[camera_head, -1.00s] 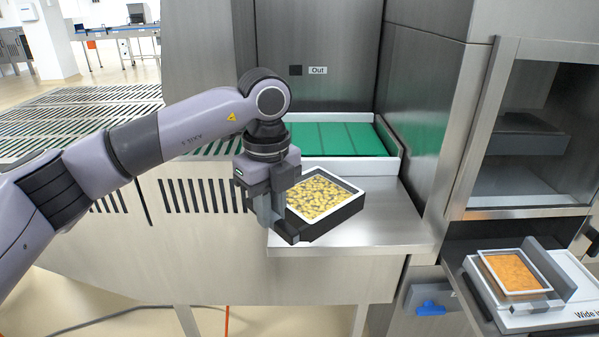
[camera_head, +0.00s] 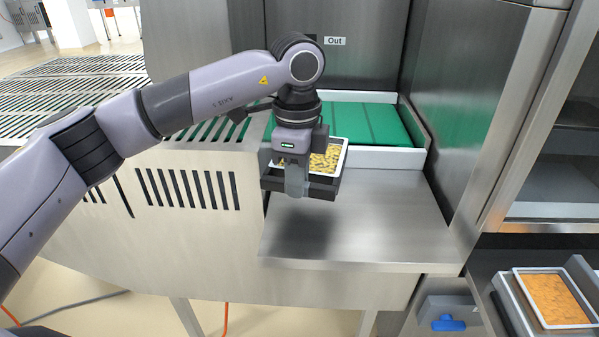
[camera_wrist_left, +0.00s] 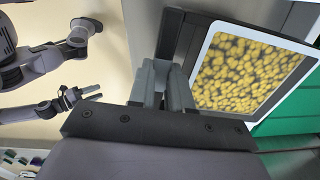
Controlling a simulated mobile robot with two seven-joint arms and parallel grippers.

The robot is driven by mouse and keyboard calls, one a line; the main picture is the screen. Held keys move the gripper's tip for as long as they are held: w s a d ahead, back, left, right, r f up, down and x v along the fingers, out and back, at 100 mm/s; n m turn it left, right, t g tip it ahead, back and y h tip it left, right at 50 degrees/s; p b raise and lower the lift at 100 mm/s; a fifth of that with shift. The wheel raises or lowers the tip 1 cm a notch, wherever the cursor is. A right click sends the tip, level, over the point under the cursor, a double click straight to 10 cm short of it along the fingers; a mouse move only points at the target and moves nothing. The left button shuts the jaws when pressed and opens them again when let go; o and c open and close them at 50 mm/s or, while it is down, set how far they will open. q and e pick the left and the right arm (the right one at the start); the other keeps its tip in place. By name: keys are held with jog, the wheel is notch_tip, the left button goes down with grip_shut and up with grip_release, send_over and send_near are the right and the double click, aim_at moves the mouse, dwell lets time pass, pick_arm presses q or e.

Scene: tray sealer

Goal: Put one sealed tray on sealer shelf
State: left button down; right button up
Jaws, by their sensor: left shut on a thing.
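My left gripper (camera_head: 295,188) is shut on the near edge of a dark tray holder. A white-rimmed tray (camera_head: 340,166) with yellow pieces in it sits in that holder. The holder is held above the steel shelf (camera_head: 370,225) under the "Out" sign, with a shadow on the shelf below. In the left wrist view the fingers (camera_wrist_left: 163,88) pinch the dark edge beside the tray (camera_wrist_left: 207,45). My right gripper (camera_wrist_left: 88,92) shows small at the left of that view, its fingers apart and empty. It is not in the head view.
A green belt (camera_head: 375,122) with a pale rim lies behind the shelf. A steel wall stands right of the shelf. A tray with orange contents (camera_head: 553,298) rests on a scale-like unit at the lower right. The shelf top is bare.

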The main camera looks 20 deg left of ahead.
pick_arm(q)
notch_tip(320, 180, down, 7)
jog(key=b, duration=0.4)
jog(key=shift+r, duration=0.2)
jog(key=shift+f+b, duration=0.45)
jog(key=shift+f, duration=0.05)
dwell(0.6)
jog(key=c, duration=1)
grip_release()
jog(key=shift+f, duration=0.1)
jog(key=c, duration=0.3)
